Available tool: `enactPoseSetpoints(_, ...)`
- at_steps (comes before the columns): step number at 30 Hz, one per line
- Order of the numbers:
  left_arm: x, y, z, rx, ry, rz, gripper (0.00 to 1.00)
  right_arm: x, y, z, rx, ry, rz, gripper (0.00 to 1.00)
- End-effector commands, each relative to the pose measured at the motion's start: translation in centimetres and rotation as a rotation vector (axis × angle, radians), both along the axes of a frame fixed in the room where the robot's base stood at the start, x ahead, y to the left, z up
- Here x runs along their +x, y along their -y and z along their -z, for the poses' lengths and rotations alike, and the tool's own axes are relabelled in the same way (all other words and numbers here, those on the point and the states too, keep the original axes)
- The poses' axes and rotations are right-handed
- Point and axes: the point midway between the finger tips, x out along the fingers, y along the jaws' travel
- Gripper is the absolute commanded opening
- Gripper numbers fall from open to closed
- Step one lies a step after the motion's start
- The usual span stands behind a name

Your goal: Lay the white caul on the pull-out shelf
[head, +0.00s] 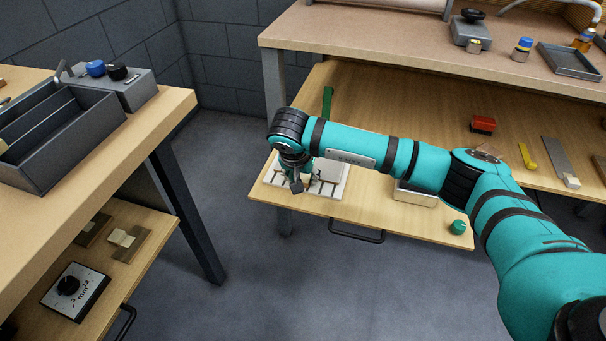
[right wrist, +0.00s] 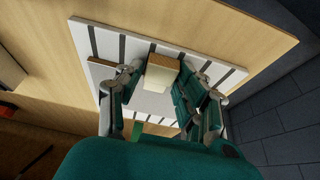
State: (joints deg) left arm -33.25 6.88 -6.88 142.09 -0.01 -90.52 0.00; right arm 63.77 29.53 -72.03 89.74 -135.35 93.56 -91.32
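A white board with dark grooves (head: 330,178) lies at the left end of the pull-out shelf (head: 400,216). In the right wrist view the grooved board (right wrist: 104,41) shows with a plain white plate (right wrist: 112,76), which looks like the caul, over its middle. A small pale wooden block (right wrist: 163,72) stands up from the plate. My right gripper (head: 298,184) points down there. In the right wrist view its fingers (right wrist: 163,76) are on either side of the block; whether they press on it is unclear. Whether the plate rests on the board is hidden. My left gripper is not in view.
A pale block (head: 415,195) and a green round item (head: 458,227) are on the shelf's right part. The bench (head: 370,50) overhangs behind, with a red item (head: 483,125) on the level below. Another bench (head: 160,110) stands left, across open floor.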

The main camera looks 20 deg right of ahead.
Motion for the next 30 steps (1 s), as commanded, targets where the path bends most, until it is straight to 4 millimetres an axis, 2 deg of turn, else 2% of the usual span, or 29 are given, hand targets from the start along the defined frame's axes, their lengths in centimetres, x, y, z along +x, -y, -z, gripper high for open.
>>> enactPoseSetpoints(1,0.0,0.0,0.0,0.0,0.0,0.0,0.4,-0.2,-0.1,0.3,0.0,-0.006,-0.002,0.48)
enactPoseSetpoints(4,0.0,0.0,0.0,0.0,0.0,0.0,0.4,-0.2,-0.1,0.3,0.0,-0.006,-0.002,0.59)
enactPoseSetpoints(14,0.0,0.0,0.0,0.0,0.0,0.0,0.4,-0.2,-0.2,-0.1,0.001,-0.004,-0.002,0.59)
enactPoseSetpoints(17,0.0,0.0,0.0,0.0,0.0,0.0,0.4,-0.5,-0.4,-1.3,0.002,-0.002,-0.004,0.59)
enactPoseSetpoints(30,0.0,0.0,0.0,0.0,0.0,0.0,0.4,-3.3,-2.3,-9.3,0.0,-0.001,-0.003,0.59)
